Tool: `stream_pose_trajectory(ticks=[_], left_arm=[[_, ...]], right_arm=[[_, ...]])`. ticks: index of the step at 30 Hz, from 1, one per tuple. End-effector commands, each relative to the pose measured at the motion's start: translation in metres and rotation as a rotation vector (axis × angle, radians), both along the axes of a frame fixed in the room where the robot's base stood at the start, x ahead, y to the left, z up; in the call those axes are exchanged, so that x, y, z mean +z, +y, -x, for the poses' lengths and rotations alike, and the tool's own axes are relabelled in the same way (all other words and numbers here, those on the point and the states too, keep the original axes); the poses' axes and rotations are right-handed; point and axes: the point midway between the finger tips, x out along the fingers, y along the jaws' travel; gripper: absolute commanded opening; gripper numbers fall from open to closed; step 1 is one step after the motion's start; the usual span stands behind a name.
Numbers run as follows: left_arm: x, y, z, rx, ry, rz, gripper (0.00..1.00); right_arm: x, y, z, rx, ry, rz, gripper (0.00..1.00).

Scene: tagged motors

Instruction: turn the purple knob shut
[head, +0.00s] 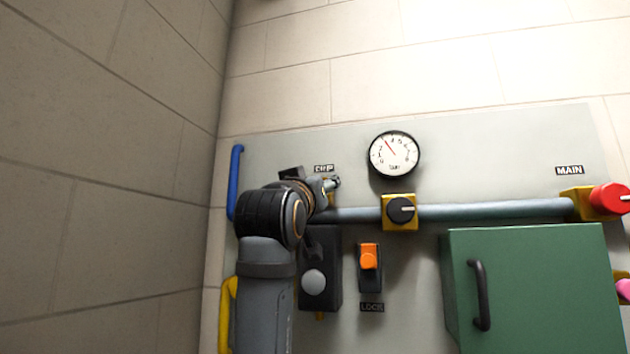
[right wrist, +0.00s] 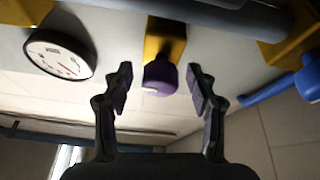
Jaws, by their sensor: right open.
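The purple knob (right wrist: 160,74) shows in the right wrist view, on a yellow mount (right wrist: 165,38) fixed to the panel. My right gripper (right wrist: 158,90) is open, with one finger on each side of the knob and a visible gap on both sides. I cannot tell how far the fingertips reach along the knob's depth. In the head view my right arm covers the place of the purple knob, and its gripper (head: 325,188) is mostly hidden by the wrist. My left gripper is in neither view.
The panel (head: 480,150) carries a gauge (head: 394,155), a black knob (head: 401,210) on a pipe (head: 480,210), a red knob (head: 608,199), an orange switch (head: 369,256) and a green cabinet (head: 540,285). A blue handle (head: 236,180) is at the left edge. A blue knob (right wrist: 309,78) is at right in the wrist view.

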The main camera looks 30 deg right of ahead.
Motion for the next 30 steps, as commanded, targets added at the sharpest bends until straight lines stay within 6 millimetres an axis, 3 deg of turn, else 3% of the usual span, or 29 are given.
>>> stream_pose_trajectory(ticks=[4,16,30], left_arm=[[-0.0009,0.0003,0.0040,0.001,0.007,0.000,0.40],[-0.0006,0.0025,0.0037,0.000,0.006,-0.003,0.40],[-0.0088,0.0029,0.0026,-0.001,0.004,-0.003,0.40]], right_arm=[[-0.0006,0.0002,-0.0001,0.000,0.000,0.000,0.55],[-0.0004,0.0004,0.0001,0.000,0.000,0.000,0.03],[-0.0013,-0.0002,0.0012,0.000,0.106,0.092,0.03]])
